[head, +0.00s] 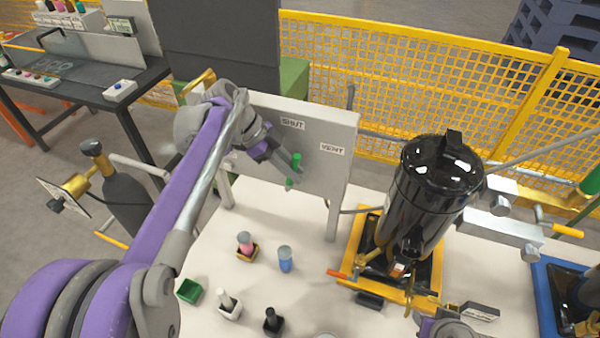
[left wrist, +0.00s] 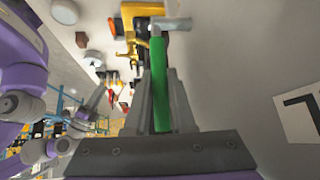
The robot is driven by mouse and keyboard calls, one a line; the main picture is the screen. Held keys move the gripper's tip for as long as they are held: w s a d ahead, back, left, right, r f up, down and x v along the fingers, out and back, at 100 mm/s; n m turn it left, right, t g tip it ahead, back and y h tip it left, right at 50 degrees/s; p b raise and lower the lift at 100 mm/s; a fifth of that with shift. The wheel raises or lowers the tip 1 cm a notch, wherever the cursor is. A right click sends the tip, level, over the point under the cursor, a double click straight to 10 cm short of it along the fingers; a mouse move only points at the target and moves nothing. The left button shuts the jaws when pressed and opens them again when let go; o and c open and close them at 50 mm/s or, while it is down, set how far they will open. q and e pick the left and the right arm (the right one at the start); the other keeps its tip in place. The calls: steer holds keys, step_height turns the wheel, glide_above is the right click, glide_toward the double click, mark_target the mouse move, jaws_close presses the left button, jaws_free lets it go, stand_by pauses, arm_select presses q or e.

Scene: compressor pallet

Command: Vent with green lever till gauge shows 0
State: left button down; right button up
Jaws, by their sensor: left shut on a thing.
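The green lever (head: 296,160) sits at the grey upright panel (head: 322,175), below and between the labels SHUT (head: 292,124) and VENT (head: 332,149). My left gripper (head: 287,171) is shut on it, and green shows above and below the fingers. In the left wrist view the lever (left wrist: 160,85) lies lengthwise between the two fingers and meets a grey metal piece at its far end. The fingers hide part of the lever. No gauge face is readable. Part of my right arm shows at the bottom edge of the head view; its jaws are unclear.
A black tank (head: 430,195) stands in a yellow tray right of the panel. Several small bottles, including a blue one (head: 285,260), stand on the white tabletop (head: 310,300). A yellow mesh fence (head: 420,75) runs behind. A dark bench (head: 75,85) is at left.

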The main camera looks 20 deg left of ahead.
arm_select(q)
steer(key=shift+a+r+h, duration=0.1)
steer(key=shift+a+h, duration=0.7)
steer(key=shift+h, duration=0.4)
steer(key=c, duration=0.8)
jaws_free()
steer(key=shift+o, duration=0.2)
step_height(320, 180, up, 10)
